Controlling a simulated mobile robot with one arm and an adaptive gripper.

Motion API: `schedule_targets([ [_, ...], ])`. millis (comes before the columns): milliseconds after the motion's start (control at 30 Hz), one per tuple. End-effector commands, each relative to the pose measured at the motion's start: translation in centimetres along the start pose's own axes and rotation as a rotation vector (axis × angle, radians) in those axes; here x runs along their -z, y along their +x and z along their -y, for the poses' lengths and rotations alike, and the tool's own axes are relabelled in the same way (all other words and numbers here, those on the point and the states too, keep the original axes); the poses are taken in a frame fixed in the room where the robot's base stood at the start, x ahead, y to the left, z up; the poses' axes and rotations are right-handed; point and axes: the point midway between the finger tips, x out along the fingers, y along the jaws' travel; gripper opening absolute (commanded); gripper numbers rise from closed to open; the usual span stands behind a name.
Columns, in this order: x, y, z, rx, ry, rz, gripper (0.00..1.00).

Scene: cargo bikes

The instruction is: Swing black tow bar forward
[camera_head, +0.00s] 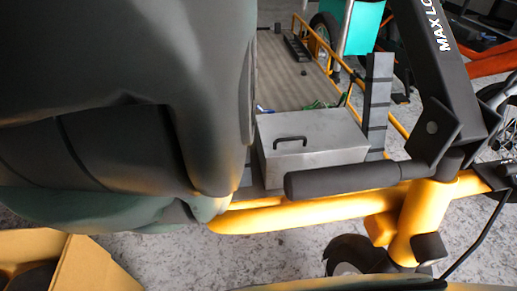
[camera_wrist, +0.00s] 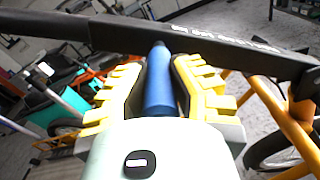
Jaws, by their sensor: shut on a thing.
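The black tow bar (camera_head: 437,65) with white lettering rises from a bracket on the yellow frame and leaves the top of the head view. In the wrist view the black bar (camera_wrist: 130,36) crosses the top, beyond my fingertips. My gripper (camera_wrist: 160,75) has its yellow fingers shut on a dark blue cylindrical grip (camera_wrist: 160,88), whose rounded end points toward the bar. Whether the grip joins the bar cannot be told. My gripper does not show in the head view, where my dark arm fills the left. A black padded handle (camera_head: 340,178) lies near the bracket (camera_head: 445,130).
A grey metal box (camera_head: 310,150) sits on the cargo deck (camera_head: 290,75) behind the yellow tube (camera_head: 300,213). A teal bin (camera_head: 362,25) and orange frame parts (camera_head: 490,62) stand farther back. A cardboard box (camera_head: 80,262) is at the lower left.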

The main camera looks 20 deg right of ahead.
Motion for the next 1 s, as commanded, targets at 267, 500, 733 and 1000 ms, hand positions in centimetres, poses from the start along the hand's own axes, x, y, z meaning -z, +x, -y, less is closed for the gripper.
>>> schedule_targets([
  [267,-0.05,-0.47,0.00,-0.007,0.007,-0.005,0.00],
  [500,-0.01,-0.49,-0.06,-0.009,0.006,-0.006,0.34],
  [733,-0.01,-0.55,-0.20,-0.014,0.006,-0.006,0.57],
  [1000,0.00,-0.73,-0.28,-0.017,0.005,-0.006,0.57],
])
